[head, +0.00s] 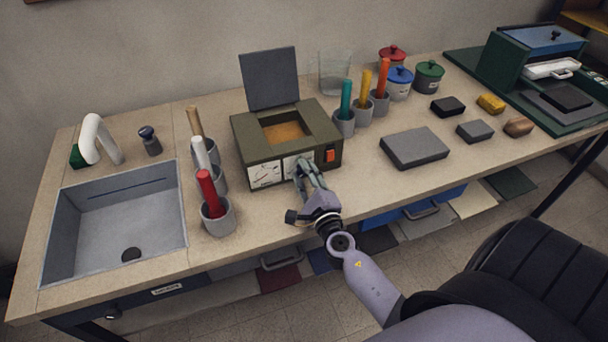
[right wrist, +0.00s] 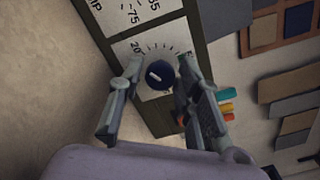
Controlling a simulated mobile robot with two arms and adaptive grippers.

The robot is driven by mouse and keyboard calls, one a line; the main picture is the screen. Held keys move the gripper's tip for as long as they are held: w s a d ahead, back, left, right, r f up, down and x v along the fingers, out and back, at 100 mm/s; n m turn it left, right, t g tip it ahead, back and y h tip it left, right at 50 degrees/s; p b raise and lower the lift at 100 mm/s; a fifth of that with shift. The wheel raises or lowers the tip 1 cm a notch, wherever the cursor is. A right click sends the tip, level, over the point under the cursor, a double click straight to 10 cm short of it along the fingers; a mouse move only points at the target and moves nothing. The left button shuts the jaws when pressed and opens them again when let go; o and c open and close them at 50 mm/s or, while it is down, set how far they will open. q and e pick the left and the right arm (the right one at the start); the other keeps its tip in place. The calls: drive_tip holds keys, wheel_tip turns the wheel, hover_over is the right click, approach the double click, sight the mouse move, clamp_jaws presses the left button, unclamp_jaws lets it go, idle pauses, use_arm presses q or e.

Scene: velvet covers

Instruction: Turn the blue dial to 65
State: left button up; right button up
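The olive-green box (head: 240,143) stands on the worktop with its grey lid (head: 268,78) open. Its front has a left gauge panel (head: 264,174) and a right panel (head: 289,166), partly covered by my right gripper. In the right wrist view the blue dial (right wrist: 160,74) sits on a white scale, with a short white mark on its face; I cannot read its exact setting. My right gripper (right wrist: 160,63) is open, with one finger on each side of the dial and gaps visible. In the head view the right gripper (head: 305,168) hides the dial. My left gripper is out of view.
An orange-red switch (head: 330,155) sits right of the panels on the box front. Grey cups with coloured sticks stand left (head: 219,220) and right (head: 344,124) of the box. A sink (head: 115,225) is at the left, a dark grey block (head: 414,148) at the right.

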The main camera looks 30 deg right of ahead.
clamp_jaws()
